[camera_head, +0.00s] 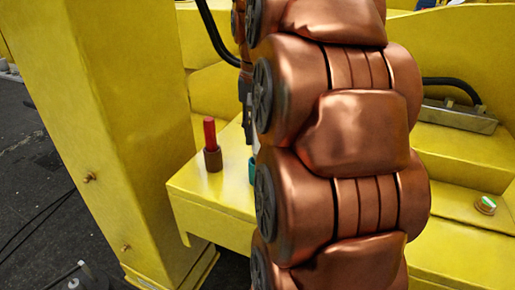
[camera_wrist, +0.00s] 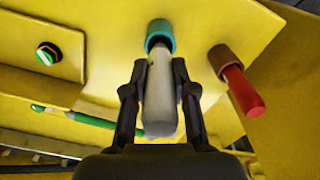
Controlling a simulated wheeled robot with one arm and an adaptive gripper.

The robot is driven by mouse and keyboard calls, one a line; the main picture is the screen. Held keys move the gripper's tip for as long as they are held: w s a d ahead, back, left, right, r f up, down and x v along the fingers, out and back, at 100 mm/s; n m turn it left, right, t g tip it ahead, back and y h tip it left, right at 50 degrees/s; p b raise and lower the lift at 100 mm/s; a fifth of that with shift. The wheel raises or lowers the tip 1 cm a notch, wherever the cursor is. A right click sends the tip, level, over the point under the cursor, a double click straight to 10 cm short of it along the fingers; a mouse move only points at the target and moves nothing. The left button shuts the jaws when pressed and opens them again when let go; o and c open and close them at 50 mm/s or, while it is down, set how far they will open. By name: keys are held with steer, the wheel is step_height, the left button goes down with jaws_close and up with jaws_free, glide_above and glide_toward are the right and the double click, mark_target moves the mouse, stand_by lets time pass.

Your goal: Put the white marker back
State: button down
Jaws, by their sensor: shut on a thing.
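In the wrist view the white marker (camera_wrist: 160,98) sits between the two dark fingers of my gripper (camera_wrist: 160,68), which is shut on it. The marker's far end is at the mouth of the teal holder (camera_wrist: 160,32); I cannot tell whether it is inside or just in front of it. In the head view only a sliver of the teal holder (camera_head: 251,172) shows beside my copper-coloured arm. The arm hides the white marker and most of my gripper there.
A red marker (camera_head: 210,132) stands in a brown holder (camera_head: 213,160) close to the teal one, on the yellow ledge (camera_head: 200,190). A green marker (camera_wrist: 85,119) shows left of my gripper in the wrist view. A tall yellow post (camera_head: 115,120) stands at left.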

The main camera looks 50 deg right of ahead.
mark_target(258, 150)
steer(key=shift+f+p, duration=0.55)
steer(key=shift+f, duration=1.55)
steer(key=shift+f, duration=0.25)
steer(key=c, duration=0.9)
jaws_free()
steer(key=shift+r, duration=0.1)
steer(key=shift+c, duration=0.2)
steer(key=shift+r+b, duration=0.95)
steer(key=shift+r, duration=2.7)
step_height(258, 150, up, 5)
steer(key=p, duration=0.5)
